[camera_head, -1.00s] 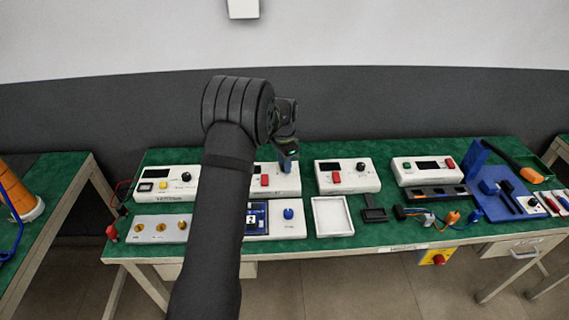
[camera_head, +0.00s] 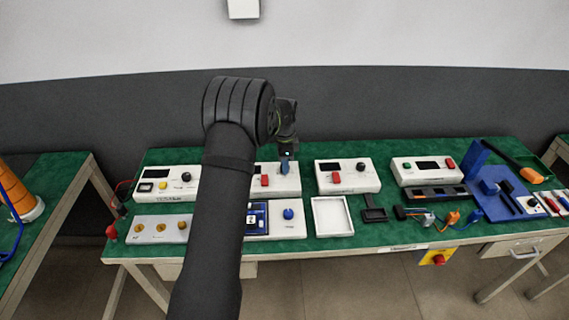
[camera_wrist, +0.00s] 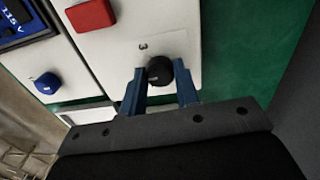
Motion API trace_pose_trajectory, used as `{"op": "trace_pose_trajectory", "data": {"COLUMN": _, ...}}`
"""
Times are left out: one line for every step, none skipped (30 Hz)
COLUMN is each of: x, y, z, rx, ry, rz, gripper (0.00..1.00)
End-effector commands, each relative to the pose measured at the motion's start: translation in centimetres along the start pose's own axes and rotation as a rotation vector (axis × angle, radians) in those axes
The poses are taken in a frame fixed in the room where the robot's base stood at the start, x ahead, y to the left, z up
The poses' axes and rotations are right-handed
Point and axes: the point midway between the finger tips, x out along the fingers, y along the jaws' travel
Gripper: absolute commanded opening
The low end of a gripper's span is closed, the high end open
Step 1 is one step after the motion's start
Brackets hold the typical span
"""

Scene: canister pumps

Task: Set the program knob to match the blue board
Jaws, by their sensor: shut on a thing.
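My gripper (camera_head: 286,164) is over the white unit with a red button (camera_head: 265,181), behind the blue board (camera_head: 256,219). In the wrist view, my gripper's two blue fingers (camera_wrist: 160,72) are shut on a black round knob (camera_wrist: 159,71) on that white panel. A printed mark like a "3" sits just above the knob; the knob's pointer is not clear. The blue board (camera_wrist: 12,28) shows in part at the upper left, with "115 V" on it. In the head view, my gripper hides the black knob and my arm covers part of the board.
A blue knob (camera_head: 288,214) is on the white panel right of the board. Other white units stand left and right along the green bench (camera_head: 385,232). An empty white tray (camera_head: 331,216) is at the front. A red button (camera_wrist: 90,14) is near the held knob.

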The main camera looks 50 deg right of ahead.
Motion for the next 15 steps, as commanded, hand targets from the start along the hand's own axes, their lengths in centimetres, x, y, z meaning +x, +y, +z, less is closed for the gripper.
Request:
{"op": "trace_pose_trajectory", "data": {"x": -0.05, "y": -0.01, "z": -0.04, "rx": 0.000, "ry": 0.001, "rz": -0.001, "gripper": 0.06}}
{"op": "trace_pose_trajectory", "data": {"x": -0.05, "y": -0.01, "z": -0.04, "rx": 0.000, "ry": 0.001, "rz": -0.001, "gripper": 0.06}}
{"op": "trace_pose_trajectory", "data": {"x": -0.05, "y": -0.01, "z": -0.04, "rx": -0.001, "ry": 0.001, "rz": -0.001, "gripper": 0.06}}
{"op": "trace_pose_trajectory", "data": {"x": -0.06, "y": -0.02, "z": -0.04, "rx": -0.001, "ry": 0.001, "rz": -0.001, "gripper": 0.06}}
{"op": "trace_pose_trajectory", "data": {"x": -0.06, "y": -0.02, "z": -0.04, "rx": -0.001, "ry": 0.001, "rz": -0.001, "gripper": 0.06}}
{"op": "trace_pose_trajectory", "data": {"x": -0.06, "y": -0.02, "z": -0.04, "rx": -0.001, "ry": 0.001, "rz": -0.001, "gripper": 0.31}}
{"op": "trace_pose_trajectory", "data": {"x": -0.06, "y": -0.02, "z": -0.04, "rx": -0.001, "ry": 0.001, "rz": -0.001, "gripper": 0.36}}
{"op": "trace_pose_trajectory", "data": {"x": -0.06, "y": -0.02, "z": -0.04, "rx": -0.001, "ry": 0.001, "rz": -0.001, "gripper": 0.42}}
{"op": "trace_pose_trajectory", "data": {"x": -0.05, "y": -0.02, "z": -0.03, "rx": -0.001, "ry": 0.001, "rz": -0.001, "gripper": 0.50}}
{"op": "trace_pose_trajectory", "data": {"x": -0.05, "y": -0.01, "z": -0.03, "rx": -0.001, "ry": 0.001, "rz": -0.001, "gripper": 0.51}}
{"op": "trace_pose_trajectory", "data": {"x": -0.04, "y": -0.01, "z": -0.03, "rx": -0.001, "ry": 0.001, "rz": -0.001, "gripper": 0.51}}
{"op": "trace_pose_trajectory", "data": {"x": -0.04, "y": -0.01, "z": -0.03, "rx": -0.001, "ry": 0.001, "rz": -0.001, "gripper": 0.51}}
{"op": "trace_pose_trajectory", "data": {"x": -0.04, "y": -0.01, "z": -0.03, "rx": -0.001, "ry": 0.001, "rz": -0.001, "gripper": 0.51}}
{"op": "trace_pose_trajectory", "data": {"x": -0.03, "y": -0.01, "z": -0.02, "rx": -0.001, "ry": 0.001, "rz": -0.001, "gripper": 0.51}}
{"op": "trace_pose_trajectory", "data": {"x": -0.03, "y": -0.01, "z": -0.02, "rx": -0.001, "ry": 0.000, "rz": 0.000, "gripper": 0.51}}
